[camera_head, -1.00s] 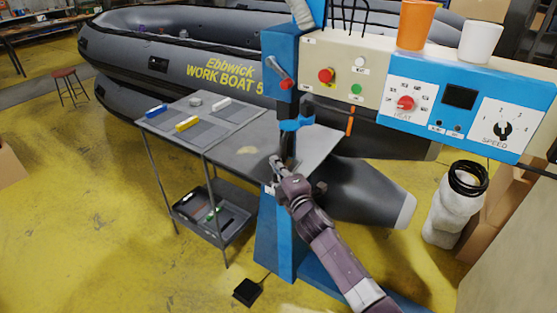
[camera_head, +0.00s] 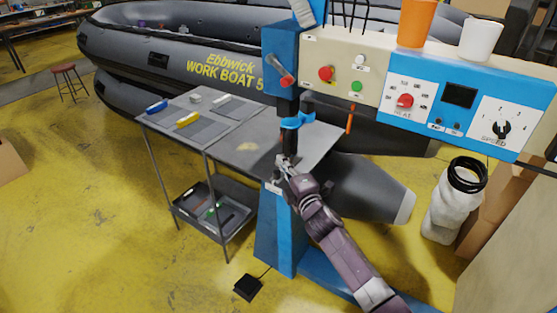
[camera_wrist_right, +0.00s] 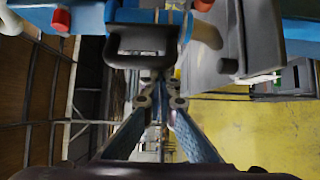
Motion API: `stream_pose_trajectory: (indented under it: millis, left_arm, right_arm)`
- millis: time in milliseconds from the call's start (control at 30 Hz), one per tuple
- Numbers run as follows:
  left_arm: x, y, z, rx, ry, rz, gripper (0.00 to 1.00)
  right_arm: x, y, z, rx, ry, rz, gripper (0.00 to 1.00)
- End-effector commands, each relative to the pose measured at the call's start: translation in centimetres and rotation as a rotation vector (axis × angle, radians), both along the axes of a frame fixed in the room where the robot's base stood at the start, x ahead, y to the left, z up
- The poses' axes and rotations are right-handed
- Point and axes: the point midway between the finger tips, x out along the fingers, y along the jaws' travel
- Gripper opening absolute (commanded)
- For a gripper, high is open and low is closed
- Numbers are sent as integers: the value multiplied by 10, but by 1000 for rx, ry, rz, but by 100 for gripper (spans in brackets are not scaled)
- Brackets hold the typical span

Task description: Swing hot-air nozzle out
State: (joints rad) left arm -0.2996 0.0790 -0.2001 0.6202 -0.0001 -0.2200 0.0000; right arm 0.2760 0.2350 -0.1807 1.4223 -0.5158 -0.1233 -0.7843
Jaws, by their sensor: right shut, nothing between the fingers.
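The blue and cream welding machine (camera_head: 340,60) stands at centre right, on a blue post. A blue bracket (camera_head: 297,121) sits low on its head, with a dark vertical part (camera_head: 290,142) at it, pointing down. I cannot tell surely which part is the hot-air nozzle; an orange-handled piece (camera_head: 350,118) hangs to the right. My right gripper (camera_head: 284,163) is just below the dark part, shut and empty. In the right wrist view its fingers (camera_wrist_right: 160,90) converge below a black loop-shaped part (camera_wrist_right: 145,40). Whether they touch the machine is unclear. My left gripper is out of view.
A grey work table (camera_head: 245,142) with fabric pieces and small blocks stands left of the post, with a lower tray. Grey inflatable boats fill the background. An orange cup (camera_head: 416,22) and a white cup (camera_head: 481,40) stand on the machine. A black pedal (camera_head: 248,287) lies on the floor.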

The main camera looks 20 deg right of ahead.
Motion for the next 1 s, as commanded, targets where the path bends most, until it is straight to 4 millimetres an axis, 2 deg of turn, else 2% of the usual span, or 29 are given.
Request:
stream_pose_trajectory:
  millis: [133, 500, 767, 1000]
  left_arm:
    - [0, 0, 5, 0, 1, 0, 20]
    - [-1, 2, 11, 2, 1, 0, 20]
    - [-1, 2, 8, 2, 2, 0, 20]
    - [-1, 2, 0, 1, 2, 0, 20]
  right_arm:
    - [-6, -10, 2, -7, 0, 6, 0]
    - [-21, -32, 1, -6, 2, 245, 0]
    - [-31, -51, 0, -6, 2, 340, 0]
    - [-41, -72, -1, -3, 1, 335, 0]
